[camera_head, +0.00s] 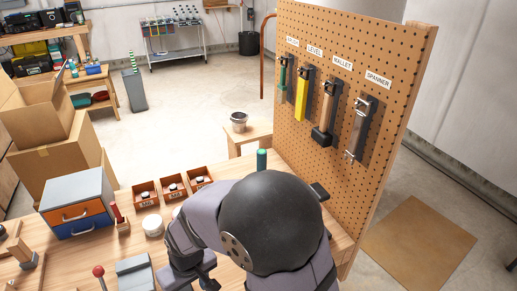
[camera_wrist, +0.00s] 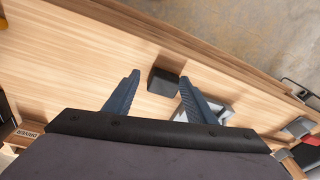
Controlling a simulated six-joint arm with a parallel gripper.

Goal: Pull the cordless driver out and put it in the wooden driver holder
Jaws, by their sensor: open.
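My gripper (camera_wrist: 158,80) is open, with its two dark blue fingers apart over the table in the wrist view. A black block (camera_wrist: 162,82) stands on the table just beyond and between the fingertips, and no contact shows. I cannot tell whether it is part of the cordless driver, which I cannot make out clearly in either view. A wooden box with a DRIVER label (camera_wrist: 27,133) shows at the lower left of the wrist view, partly cut off; it appears to be the driver holder. In the head view my arm hides the gripper and the table around it.
A pegboard (camera_head: 345,70) with hanging tools stands along the right table edge. A dark object (camera_head: 320,191) lies near its foot. Several small red bins (camera_head: 172,186), a drawer box (camera_head: 77,203) and a red-handled tool (camera_head: 117,214) stand left of my arm. A grey-white object (camera_wrist: 213,106) lies beside the right finger.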

